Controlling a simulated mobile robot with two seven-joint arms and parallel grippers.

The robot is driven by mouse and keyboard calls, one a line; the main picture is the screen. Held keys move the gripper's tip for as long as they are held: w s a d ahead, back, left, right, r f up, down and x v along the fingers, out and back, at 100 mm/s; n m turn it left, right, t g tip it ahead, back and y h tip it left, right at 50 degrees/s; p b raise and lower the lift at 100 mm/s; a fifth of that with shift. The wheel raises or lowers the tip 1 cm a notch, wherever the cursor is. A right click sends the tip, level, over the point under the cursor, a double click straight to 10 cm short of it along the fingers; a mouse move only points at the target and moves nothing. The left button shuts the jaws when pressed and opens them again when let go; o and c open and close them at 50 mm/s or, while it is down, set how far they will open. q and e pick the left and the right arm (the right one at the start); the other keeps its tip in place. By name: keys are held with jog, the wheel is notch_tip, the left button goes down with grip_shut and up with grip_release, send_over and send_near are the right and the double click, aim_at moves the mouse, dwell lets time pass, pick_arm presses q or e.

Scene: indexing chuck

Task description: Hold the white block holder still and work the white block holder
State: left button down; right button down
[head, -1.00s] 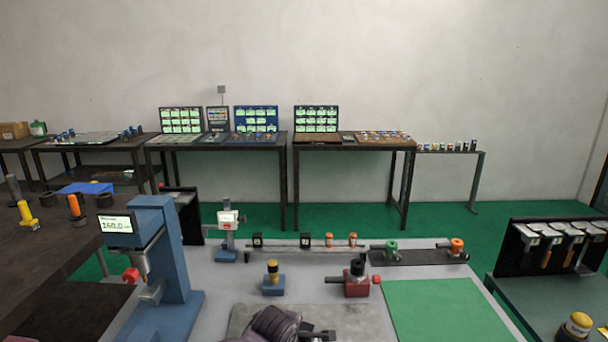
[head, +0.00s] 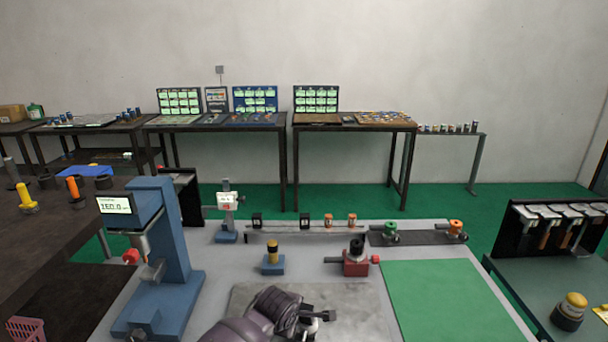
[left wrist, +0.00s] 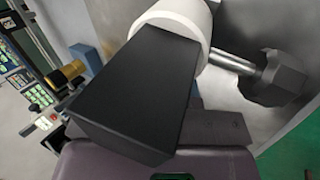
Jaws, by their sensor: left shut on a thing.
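The white block holder (left wrist: 196,14) shows in the left wrist view as a rounded white body, largely hidden behind a black finger of my left gripper (left wrist: 140,95). A rod with a dark faceted knob (left wrist: 274,78) sticks out from its right side. In the head view, my left gripper (head: 284,310) is at the bottom middle, shut on the holder over a grey metal plate (head: 350,300). Only a small pale part of the holder (head: 311,321) shows there, beside the dark knob (head: 325,316). My right gripper is not in view.
A blue press-like stand with a display (head: 165,260) stands to the left. A red fixture (head: 355,262) and a blue fixture with a yellow-black top (head: 272,262) stand behind the plate. The green mat (head: 445,300) at right is clear.

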pick_arm(q)
jog(key=shift+s+a+f, duration=0.2)
jog(key=shift+a+f, duration=0.1)
jog(key=shift+f, duration=0.15)
jog(key=c, duration=1.2)
grip_release()
jog(key=shift+c, duration=0.2)
jog(key=o, duration=0.4)
jog(key=shift+w+a+r, duration=0.1)
jog(key=shift+w, duration=0.05)
jog(key=shift+c, duration=0.2)
jog(key=shift+r, duration=0.1)
jog(key=shift+d, duration=0.2)
jog(key=shift+r, duration=0.15)
